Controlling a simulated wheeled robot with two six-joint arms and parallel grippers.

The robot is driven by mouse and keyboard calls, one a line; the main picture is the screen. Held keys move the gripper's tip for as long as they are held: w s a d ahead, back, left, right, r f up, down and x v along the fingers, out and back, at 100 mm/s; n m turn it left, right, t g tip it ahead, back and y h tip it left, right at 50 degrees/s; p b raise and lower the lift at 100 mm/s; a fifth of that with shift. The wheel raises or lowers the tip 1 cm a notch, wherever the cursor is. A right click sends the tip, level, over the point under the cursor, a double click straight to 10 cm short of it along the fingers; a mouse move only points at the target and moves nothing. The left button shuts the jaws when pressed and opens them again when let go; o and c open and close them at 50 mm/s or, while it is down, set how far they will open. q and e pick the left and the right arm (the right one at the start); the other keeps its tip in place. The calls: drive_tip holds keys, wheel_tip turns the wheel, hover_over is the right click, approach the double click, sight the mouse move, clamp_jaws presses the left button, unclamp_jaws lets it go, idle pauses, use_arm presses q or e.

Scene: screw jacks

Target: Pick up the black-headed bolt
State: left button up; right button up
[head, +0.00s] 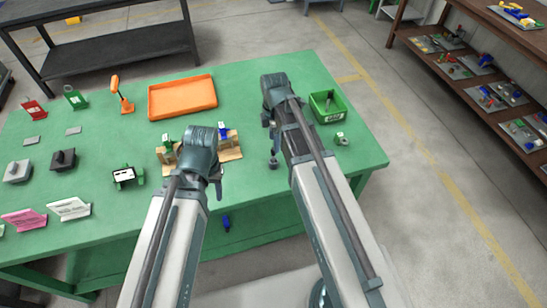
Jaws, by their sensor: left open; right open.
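No bolt can be named for certain at this size. A black block with a raised stub (63,159) lies on the left of the green table, beside a similar grey one (18,171); I cannot tell if either is a bolt. My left gripper (217,190) is open over the front middle of the table, well right of the black block. My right gripper (272,160) is open over the table, to the right of the cardboard stands. Both grippers are small and partly hidden by my arms, and I see nothing held in them.
A green bin (327,106) and a small grey part (343,140) are at right. An orange upright tool (121,97) stands left of the tray.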

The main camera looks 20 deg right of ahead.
sight(273, 158)
wheel_tip(273, 158, down, 5)
drive_tip(key=b, duration=0.5)
drive_tip(key=shift+a+f, duration=0.1)
clamp_jaws()
